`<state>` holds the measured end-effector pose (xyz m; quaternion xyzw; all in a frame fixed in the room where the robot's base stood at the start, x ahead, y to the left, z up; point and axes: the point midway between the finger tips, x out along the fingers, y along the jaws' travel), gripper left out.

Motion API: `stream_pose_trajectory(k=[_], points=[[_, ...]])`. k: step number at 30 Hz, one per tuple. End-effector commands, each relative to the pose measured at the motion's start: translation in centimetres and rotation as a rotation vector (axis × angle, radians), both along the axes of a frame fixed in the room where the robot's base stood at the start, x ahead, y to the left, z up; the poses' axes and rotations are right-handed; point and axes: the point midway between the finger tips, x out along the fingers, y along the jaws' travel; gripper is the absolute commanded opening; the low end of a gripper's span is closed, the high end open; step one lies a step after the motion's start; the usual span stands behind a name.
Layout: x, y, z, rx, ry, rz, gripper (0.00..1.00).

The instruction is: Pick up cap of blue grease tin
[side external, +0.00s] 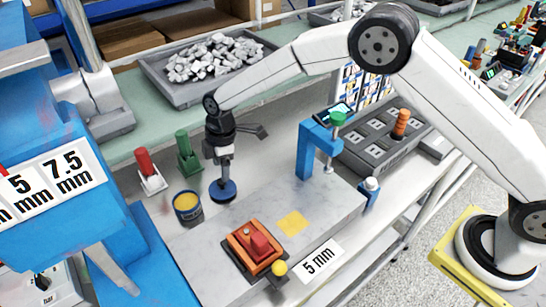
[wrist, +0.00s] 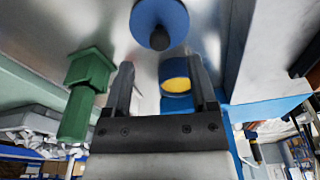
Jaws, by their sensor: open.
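The blue grease tin (side external: 187,209) stands open on the bench, with yellow grease showing inside. Its cap (side external: 218,193) is a round blue disc with a dark knob, just right of the tin on the grey surface. In the wrist view the cap (wrist: 160,15) is at the top centre, and the tin (wrist: 174,103) shows between the fingers, partly hidden by the right one. My gripper (side external: 225,168) points down over the cap. In the wrist view my gripper (wrist: 161,64) is open and empty, with the cap's knob beyond the fingertips.
A green clamp-like piece (side external: 189,155) and a red one (side external: 151,171) stand left behind the tin. A blue bracket (side external: 308,150) rises to the right. An orange box with a red block (side external: 258,248) lies in front. A rock-filled tray (side external: 210,60) is behind.

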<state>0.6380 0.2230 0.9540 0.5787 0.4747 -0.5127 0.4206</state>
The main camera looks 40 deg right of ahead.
Motion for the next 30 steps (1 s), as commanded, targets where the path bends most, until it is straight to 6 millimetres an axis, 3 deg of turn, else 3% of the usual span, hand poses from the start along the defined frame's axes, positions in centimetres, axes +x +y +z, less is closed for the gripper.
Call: stream_pose_trajectory(k=[8,21,30], points=[[0.0,0.1,-0.5,0.0,0.001,0.0,0.74],[0.1,0.6,-4.6,-0.001,0.0,0.0,0.74],[0.2,0.6,-5.3,-0.001,-0.002,-0.001,0.74]])
